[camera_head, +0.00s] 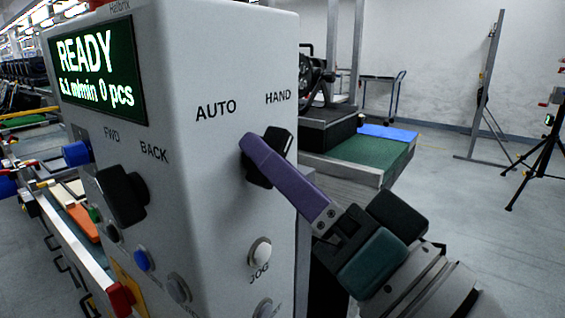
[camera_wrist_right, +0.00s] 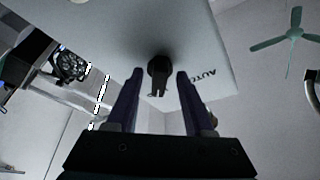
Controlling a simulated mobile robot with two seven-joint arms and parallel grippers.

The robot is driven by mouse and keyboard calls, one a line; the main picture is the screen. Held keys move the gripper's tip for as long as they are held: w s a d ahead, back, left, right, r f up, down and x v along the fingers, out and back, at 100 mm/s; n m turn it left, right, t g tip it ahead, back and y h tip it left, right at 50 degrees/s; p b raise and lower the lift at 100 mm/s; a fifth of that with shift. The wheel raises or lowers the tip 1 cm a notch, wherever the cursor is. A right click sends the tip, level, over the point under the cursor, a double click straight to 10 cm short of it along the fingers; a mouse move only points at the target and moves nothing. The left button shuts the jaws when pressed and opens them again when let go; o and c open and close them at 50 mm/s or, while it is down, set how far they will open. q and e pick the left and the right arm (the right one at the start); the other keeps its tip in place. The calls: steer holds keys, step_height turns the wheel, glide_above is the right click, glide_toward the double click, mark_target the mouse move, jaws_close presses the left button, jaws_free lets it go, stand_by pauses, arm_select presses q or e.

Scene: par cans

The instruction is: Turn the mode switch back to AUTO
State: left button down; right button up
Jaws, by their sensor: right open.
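The mode switch (camera_head: 279,143) is a black knob on the grey control box (camera_head: 215,55), below the labels AUTO and HAND. Its upper end leans toward HAND. My right gripper (camera_head: 258,158) reaches in from the lower right, and one purple finger covers part of the knob; the other finger is hidden in the head view. In the right wrist view, the knob (camera_wrist_right: 159,68) sits between the tips of the two open fingers (camera_wrist_right: 159,76), with a gap showing on each side. My left gripper is not in view.
A second black knob (camera_head: 120,195) sits under FWD and BACK. A green display (camera_head: 97,72) reads READY. A white JOG button (camera_head: 260,251) and a blue button (camera_head: 141,260) lie below. A conveyor with a green belt (camera_head: 365,155) stands behind the box.

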jaws_close()
stand_by(0.4)
